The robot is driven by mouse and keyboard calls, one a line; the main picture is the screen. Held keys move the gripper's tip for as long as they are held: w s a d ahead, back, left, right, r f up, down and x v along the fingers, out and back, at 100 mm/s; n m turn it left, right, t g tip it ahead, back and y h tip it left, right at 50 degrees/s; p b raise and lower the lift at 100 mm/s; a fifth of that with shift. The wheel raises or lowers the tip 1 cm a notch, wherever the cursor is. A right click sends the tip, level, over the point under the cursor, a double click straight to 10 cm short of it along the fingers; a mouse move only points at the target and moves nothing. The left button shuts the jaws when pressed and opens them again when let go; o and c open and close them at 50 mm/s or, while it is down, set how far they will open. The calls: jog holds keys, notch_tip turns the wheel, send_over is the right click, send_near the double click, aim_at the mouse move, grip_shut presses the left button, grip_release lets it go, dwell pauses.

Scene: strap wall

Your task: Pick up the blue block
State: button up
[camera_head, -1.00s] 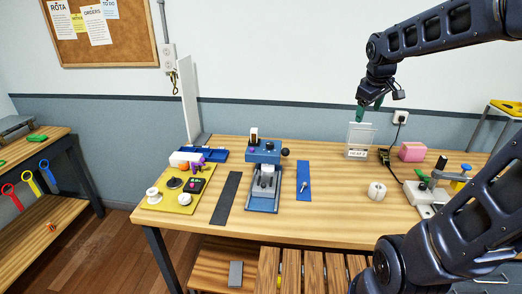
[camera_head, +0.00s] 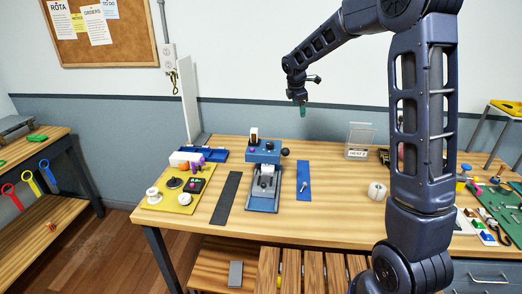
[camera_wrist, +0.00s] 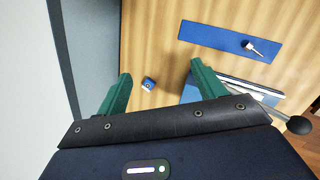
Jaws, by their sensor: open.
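The blue block (camera_wrist: 148,84) shows small in the wrist view, with a pale mark on its top face. It lies on the bare wood of the bench, between the lines of my two green fingers and nearer the left one. My gripper (camera_wrist: 160,68) is open, and nothing is between its fingers. In the head view my gripper (camera_head: 298,98) hangs above the back edge of the bench, pointing down, well above the tabletop. I cannot make out the block clearly in the head view.
A blue strip (camera_head: 303,181) with a small metal piece lies right of the blue-grey press (camera_head: 264,178). The press's black knob (camera_wrist: 300,125) shows in the wrist view. A dark strip (camera_head: 227,198) and a yellow board (camera_head: 172,203) lie left. A clear stand (camera_head: 359,140) is right.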

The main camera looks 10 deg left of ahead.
jog(key=w+a+f+n, duration=0.4)
jog(key=a+f+n, duration=0.1)
jog(key=a+f, duration=0.45)
jog(key=w+a+f+n, duration=0.4)
jog(key=a+f, duration=0.4)
jog(key=a, duration=0.2)
jog(key=shift+n, duration=0.3)
jog(key=x, duration=1)
jog(key=shift+f, duration=0.35)
jog(key=c, duration=1.3)
jog(key=shift+o, duration=0.2)
jog(key=shift+r, duration=0.15)
